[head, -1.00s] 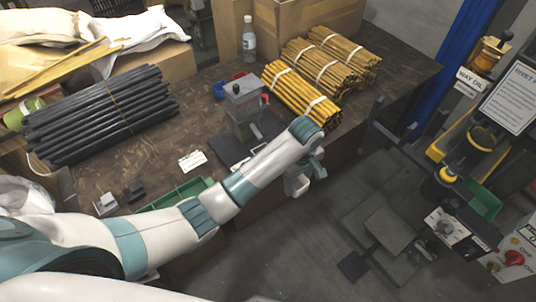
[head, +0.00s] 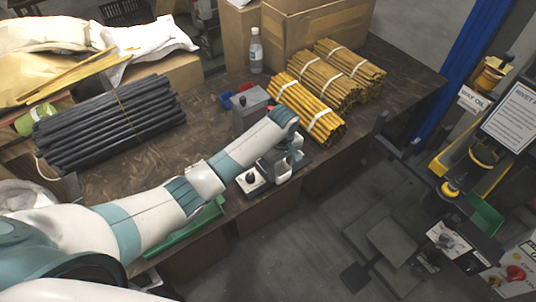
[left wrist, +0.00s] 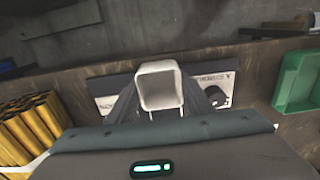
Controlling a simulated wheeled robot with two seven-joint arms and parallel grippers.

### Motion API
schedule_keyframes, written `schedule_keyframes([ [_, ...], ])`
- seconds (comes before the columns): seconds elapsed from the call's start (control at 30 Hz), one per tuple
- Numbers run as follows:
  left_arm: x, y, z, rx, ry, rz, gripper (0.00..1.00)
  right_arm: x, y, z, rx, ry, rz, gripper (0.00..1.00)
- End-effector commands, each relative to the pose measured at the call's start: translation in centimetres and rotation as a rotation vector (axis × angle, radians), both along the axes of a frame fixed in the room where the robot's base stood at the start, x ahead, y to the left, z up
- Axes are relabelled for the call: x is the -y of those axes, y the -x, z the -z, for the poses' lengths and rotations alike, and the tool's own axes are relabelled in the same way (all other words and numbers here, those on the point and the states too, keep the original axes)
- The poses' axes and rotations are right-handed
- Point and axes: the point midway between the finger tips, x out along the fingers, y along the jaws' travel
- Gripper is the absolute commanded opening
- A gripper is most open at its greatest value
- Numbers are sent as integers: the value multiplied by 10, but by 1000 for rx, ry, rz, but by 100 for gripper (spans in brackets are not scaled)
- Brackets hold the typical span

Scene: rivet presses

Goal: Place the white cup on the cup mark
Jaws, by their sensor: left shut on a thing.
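My left gripper (head: 287,160) is over the front edge of the workbench, beside a grey press. In the left wrist view, its fingers (left wrist: 160,103) are shut on the white cup (left wrist: 160,86), and I look into the cup's squarish opening. The cup is held in front of a dark plate with pale panels and a black knob (left wrist: 215,97). I cannot tell whether the cup touches anything below. I cannot make out the cup mark. My right gripper is out of view.
The grey press (head: 250,108) stands behind my left forearm. Bundles of yellow rods (head: 308,110) lie close to the right, and dark rods (head: 110,123) lie at the left. A green tray (head: 180,228) is below my arm. A bottle (head: 256,50) stands at the back.

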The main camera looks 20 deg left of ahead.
Motion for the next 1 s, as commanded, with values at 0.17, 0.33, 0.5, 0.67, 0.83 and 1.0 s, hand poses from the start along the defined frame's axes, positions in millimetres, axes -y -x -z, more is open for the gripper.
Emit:
schedule_keyframes([
  [0.17,-20,-16,-1,0,-1,-1,25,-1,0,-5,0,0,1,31],
  [0.33,-24,-19,0,-1,1,2,25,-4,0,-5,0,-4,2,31],
  [0.5,-24,-19,0,-1,1,2,25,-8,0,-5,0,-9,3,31],
  [0.67,-28,-21,0,0,0,0,25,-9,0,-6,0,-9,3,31],
  [0.83,-44,-34,-2,0,-2,-1,25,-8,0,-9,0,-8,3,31],
  [1.0,-57,-44,-3,0,-1,1,25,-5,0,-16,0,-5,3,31],
])
